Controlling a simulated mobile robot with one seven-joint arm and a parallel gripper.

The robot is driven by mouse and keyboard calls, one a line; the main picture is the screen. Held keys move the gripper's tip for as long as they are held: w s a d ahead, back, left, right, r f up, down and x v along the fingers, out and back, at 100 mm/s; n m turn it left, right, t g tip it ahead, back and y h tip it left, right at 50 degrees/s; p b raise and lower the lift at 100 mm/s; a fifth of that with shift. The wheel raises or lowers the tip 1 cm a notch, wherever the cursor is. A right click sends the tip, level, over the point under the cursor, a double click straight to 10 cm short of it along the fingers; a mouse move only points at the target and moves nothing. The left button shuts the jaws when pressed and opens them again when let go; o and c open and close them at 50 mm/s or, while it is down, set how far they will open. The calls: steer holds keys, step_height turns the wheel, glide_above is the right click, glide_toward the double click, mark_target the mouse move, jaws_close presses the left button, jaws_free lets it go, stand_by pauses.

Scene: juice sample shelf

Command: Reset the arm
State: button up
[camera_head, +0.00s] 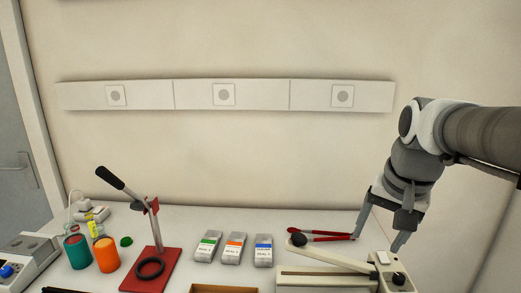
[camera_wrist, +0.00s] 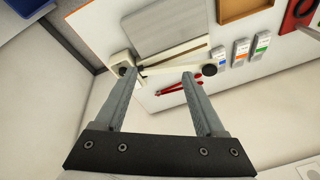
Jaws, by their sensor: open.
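My gripper (camera_head: 380,228) is at the right side of the table in the head view, pointing down with its two fingers spread. In the wrist view my gripper (camera_wrist: 163,76) is open, and nothing is held between its fingers. Below it is a cream-coloured sealer-like device (camera_head: 325,279) with a long arm and a dark round knob; it also shows in the wrist view (camera_wrist: 180,53). Red-handled tongs or pliers (camera_head: 322,234) lie on the table behind the device, close to the left finger in the head view. I cannot tell the exact gap between them.
Three pouches with green, orange (camera_head: 234,248) and blue labels lie mid-table. A red-based lever press (camera_head: 150,262) stands left of them, beside teal and orange (camera_head: 107,254) cups. A brown tray (camera_head: 223,289) is at the front. The wall behind has a strip with outlets (camera_head: 224,95).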

steer(key=s+a+f+n+t, duration=0.1)
steer(key=s+a+f+n, duration=0.1)
steer(key=s, duration=0.4)
steer(key=s+a+f+n+t, duration=0.1)
steer(key=s+a+f+n, duration=0.2)
steer(key=s+a+n, duration=0.1)
steer(key=shift+s+a, duration=0.45)
steer(key=shift+s, duration=0.75)
